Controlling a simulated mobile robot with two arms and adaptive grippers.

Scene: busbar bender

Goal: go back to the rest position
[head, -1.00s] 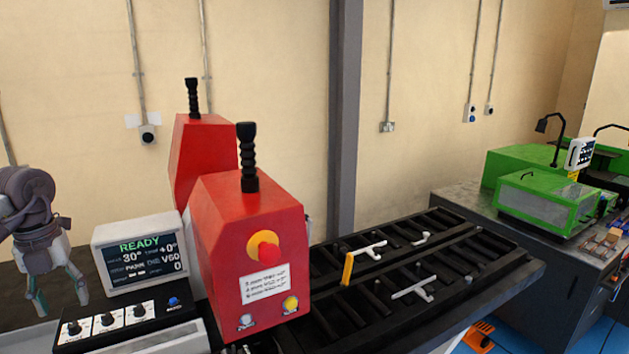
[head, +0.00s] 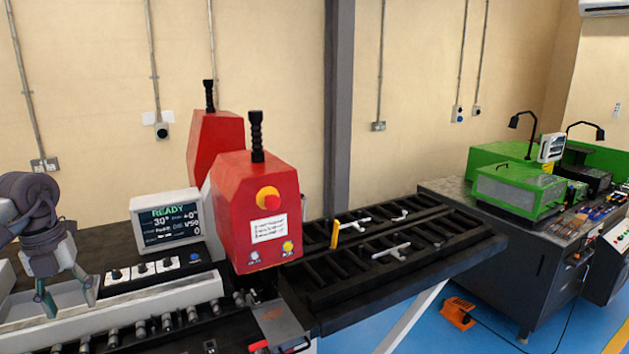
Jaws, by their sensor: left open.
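My left gripper (head: 66,302) is at the left edge of the head view. Its fingers are apart and point down, with nothing seen between them. It hangs over the light left part of the bender, left of the knob panel (head: 153,270); I cannot tell whether it touches anything. The red bender head (head: 243,205) stands right of it, with a yellow-ringed red stop button (head: 268,198). The display (head: 167,223) reads READY and 30°. My right gripper is not in view.
A black slatted table (head: 440,264) with light T-shaped handles and a yellow upright piece (head: 335,234) extends right of the red head. A roller row (head: 150,322) runs along the front. A green machine (head: 516,190) stands on a grey cabinet at right. An orange pedal (head: 457,313) lies on blue floor.

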